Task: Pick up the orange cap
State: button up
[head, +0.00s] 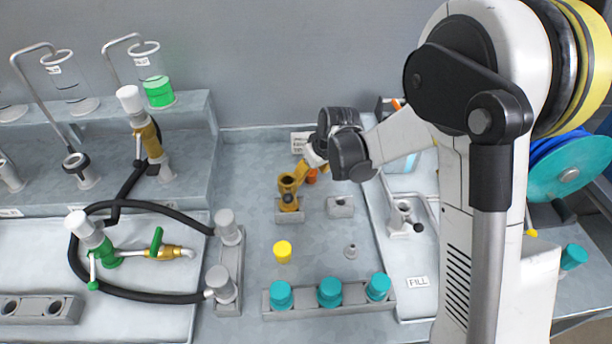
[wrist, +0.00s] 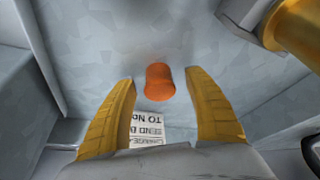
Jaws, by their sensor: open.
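The orange cap (wrist: 159,83) stands on the grey metal surface in the wrist view, midway between my two yellow fingers and a little beyond their tips. In the head view only a small part of the orange cap (head: 311,176) shows beside my gripper. My gripper (wrist: 161,82) is open and empty, with a finger to either side of the cap. In the head view my gripper (head: 300,172) is partly hidden by my wrist and by a brass fitting in front of it.
A brass fitting (head: 289,192) stands in a grey block close by; it shows at the upper right of the wrist view (wrist: 290,30). A printed label (wrist: 148,128) lies near the cap. A yellow cap (head: 282,252) and teal caps (head: 330,292) are nearer the front.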

jog(key=shift+w+a+f, duration=0.1)
jog(key=shift+w+f, duration=0.05)
jog(key=shift+f, duration=0.3)
jog(key=shift+r, duration=0.2)
jog(key=c, duration=1)
jog(key=shift+c, duration=0.2)
